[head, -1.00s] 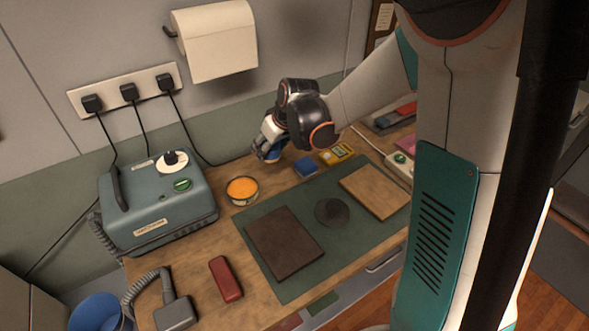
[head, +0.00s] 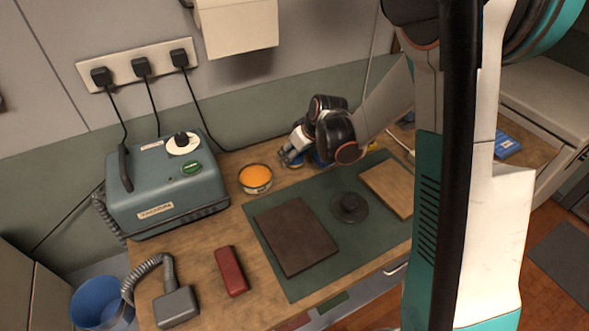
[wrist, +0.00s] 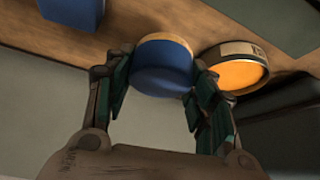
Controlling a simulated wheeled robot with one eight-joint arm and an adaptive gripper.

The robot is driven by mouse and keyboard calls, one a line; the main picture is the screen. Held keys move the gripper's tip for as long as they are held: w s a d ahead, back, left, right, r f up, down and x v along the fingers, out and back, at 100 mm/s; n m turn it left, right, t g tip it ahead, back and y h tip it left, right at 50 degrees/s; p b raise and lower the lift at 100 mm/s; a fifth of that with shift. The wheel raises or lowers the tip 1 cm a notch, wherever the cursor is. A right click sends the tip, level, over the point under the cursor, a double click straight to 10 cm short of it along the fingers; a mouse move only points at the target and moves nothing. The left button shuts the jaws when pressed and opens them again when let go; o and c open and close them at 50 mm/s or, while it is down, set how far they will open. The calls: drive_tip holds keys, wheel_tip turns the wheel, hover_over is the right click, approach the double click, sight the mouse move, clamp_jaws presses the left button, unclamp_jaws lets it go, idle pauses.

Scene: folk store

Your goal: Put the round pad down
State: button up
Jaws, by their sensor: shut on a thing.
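My gripper (wrist: 160,90) is shut on the round pad (wrist: 163,70), a short blue cylinder with a tan band at one end. In the wrist view the pad sits between both fingers. In the head view my gripper (head: 291,160) is low at the back of the wooden bench, right of and behind the orange-filled tin, and the pad is mostly hidden there by the fingers. I cannot tell whether the pad touches the bench.
The orange-filled tin (head: 255,179) stands close beside the pad. A blue block (wrist: 75,12) lies on the other side. A green mat (head: 292,284) bears a dark slab (head: 296,236), a round dark disc (head: 349,207) and a wooden board (head: 388,188). A vacuum box (head: 165,195) stands left.

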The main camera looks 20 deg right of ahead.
sight(294, 173)
drive_tip(key=shift+f+b, duration=0.85)
drive_tip(key=shift+f, duration=1.8)
drive_tip(key=o, duration=0.9)
drive_tip(key=shift+f, duration=0.1)
drive_tip(key=shift+o, duration=0.2)
drive_tip(key=s+r+m+h+p, duration=0.1)
drive_tip(key=s+r+p, duration=0.1)
drive_tip(key=s+r, duration=0.75)
drive_tip(key=s+r+m+p, duration=0.1)
drive_tip(key=s+r+p, duration=0.2)
drive_tip(key=s+r, duration=0.7)
drive_tip(key=s+r+m+t+h, duration=0.1)
drive_tip(key=s+r+m, duration=0.1)
drive_tip(key=s+r, duration=0.4)
drive_tip(key=s, duration=0.4)
drive_tip(key=shift+r+m+t, duration=0.3)
drive_tip(key=shift+r, duration=0.1)
